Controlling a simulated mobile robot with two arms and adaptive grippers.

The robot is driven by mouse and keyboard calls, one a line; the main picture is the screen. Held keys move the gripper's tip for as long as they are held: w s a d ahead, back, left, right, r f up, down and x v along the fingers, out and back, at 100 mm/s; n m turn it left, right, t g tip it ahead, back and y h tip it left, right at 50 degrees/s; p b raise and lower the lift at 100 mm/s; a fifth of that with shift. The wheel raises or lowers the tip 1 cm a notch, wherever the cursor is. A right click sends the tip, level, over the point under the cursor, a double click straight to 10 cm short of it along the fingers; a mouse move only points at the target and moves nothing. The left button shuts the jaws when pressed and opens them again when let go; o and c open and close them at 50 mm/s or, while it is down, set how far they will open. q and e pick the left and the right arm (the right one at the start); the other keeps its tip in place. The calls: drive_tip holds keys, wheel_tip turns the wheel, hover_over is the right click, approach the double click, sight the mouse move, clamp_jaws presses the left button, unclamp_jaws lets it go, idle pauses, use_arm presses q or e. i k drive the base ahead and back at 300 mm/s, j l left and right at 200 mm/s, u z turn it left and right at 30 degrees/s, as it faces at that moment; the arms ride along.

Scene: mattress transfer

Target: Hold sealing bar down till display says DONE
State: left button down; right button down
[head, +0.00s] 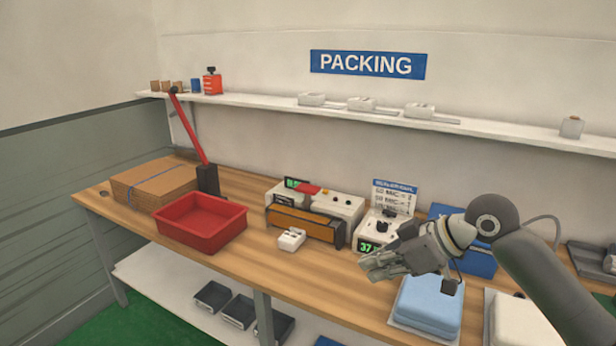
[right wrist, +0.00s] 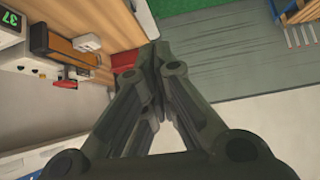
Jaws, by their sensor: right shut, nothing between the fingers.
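The sealer (head: 345,205) is a white machine at the back of the bench, with a long orange-brown bar (head: 305,223) along its front. A small dark display (head: 297,184) with green characters sits at its upper left; I cannot read it. The orange bar also shows in the right wrist view (right wrist: 72,52). My right gripper (head: 372,268) is shut and empty, to the right of the bar and apart from it, over the front of the bench. My left gripper is not in view.
A scale-like unit (head: 385,222) shows 37 on a green display. A small white device (head: 291,239) stands before the sealer. A red tray (head: 201,222), cardboard stack (head: 155,184) and red lever (head: 190,128) are left. A light-blue pack (head: 428,304) lies below my right arm.

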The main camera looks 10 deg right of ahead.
sight(309, 191)
drive_tip(key=i, duration=1.9)
